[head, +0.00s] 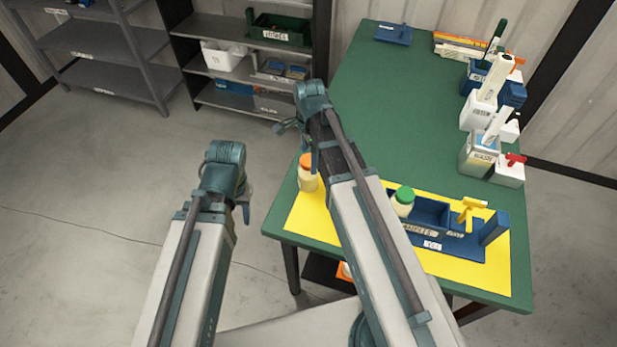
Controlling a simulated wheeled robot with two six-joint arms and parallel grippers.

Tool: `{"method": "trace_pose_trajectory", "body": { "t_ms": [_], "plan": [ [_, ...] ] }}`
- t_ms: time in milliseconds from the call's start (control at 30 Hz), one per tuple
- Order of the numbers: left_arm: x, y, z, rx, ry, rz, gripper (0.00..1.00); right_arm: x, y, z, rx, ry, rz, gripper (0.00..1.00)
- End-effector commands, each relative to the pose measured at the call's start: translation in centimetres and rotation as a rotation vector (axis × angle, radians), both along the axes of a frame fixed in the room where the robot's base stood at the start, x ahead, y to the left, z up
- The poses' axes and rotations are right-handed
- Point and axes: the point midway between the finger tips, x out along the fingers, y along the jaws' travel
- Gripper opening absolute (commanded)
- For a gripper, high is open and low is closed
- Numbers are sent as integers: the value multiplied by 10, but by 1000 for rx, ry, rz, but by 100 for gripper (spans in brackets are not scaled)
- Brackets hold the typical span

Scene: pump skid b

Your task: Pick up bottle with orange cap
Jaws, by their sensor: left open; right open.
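The bottle with the orange cap (307,180) stands upright at the left edge of the green table, on the corner of a yellow mat (300,215). It has a pale cream body, and my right arm passes close along its right side. My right gripper (299,143) is open and empty, just above and behind the bottle in the picture, apart from it as far as I can tell. My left gripper (243,207) is open and empty over the floor, left of the table and partly hidden behind its own wrist.
Labelled boxes (480,152) line the table's right edge. The green table top (385,110) is clear in the middle. Shelves (250,60) stand behind.

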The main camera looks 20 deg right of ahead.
Motion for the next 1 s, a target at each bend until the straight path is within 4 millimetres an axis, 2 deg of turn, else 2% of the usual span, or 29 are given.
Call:
{"method": "trace_pose_trajectory", "body": {
  "t_ms": [167,533,867,1000],
  "plan": [
    [0,0,-6,0,0,0,47,-1,1,-6,0,0,0,100],
    [0,0,-49,0,0,0,47,-4,3,-49,0,0,0,100],
    [0,0,-51,0,0,0,47,-4,3,-51,-1,-1,0,100],
    [0,0,-51,0,0,0,47,-4,3,-51,-1,-1,0,75]
  ]
}}
